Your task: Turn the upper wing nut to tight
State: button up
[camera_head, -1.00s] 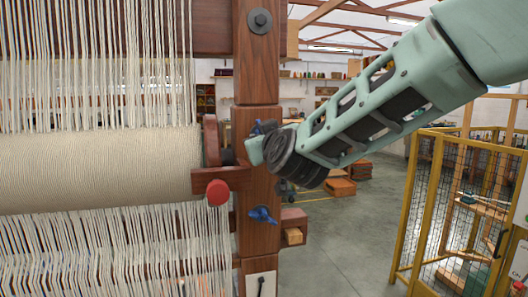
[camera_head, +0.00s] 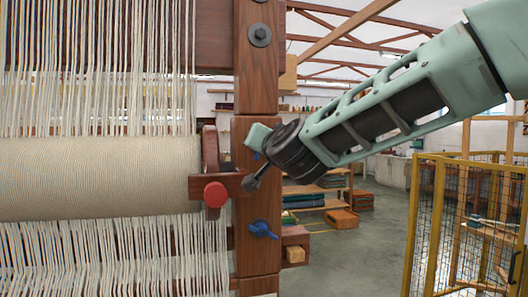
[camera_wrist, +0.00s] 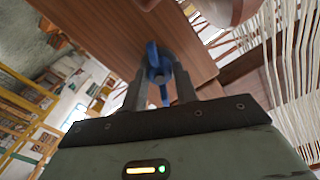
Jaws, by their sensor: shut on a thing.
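The upper wing nut (camera_wrist: 154,62) is blue and sits on the wooden loom post (camera_wrist: 110,35). In the wrist view its wings run roughly up and down the picture. My gripper (camera_wrist: 158,78) is shut on it, with one finger on each side. In the head view my gripper (camera_head: 254,180) is at the post, and its wrist hides most of the upper nut; only a bit of blue shows. The lower wing nut (camera_head: 262,229) is blue, further down the post, and clear of my gripper.
A wooden bracket with a red round knob (camera_head: 216,194) juts out just left of my gripper. The cream cloth roll (camera_head: 95,175) and warp threads fill the left. A yellow mesh cage (camera_head: 465,215) stands at right. Open floor lies between post and cage.

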jog(key=shift+m, duration=0.4)
jog(key=o, duration=1)
jog(key=shift+s, duration=0.1)
jog(key=b+v, duration=0.3)
jog(key=v, duration=1.4)
jog(key=shift+s+d+r, duration=0.1)
jog(key=shift+s, duration=0.05)
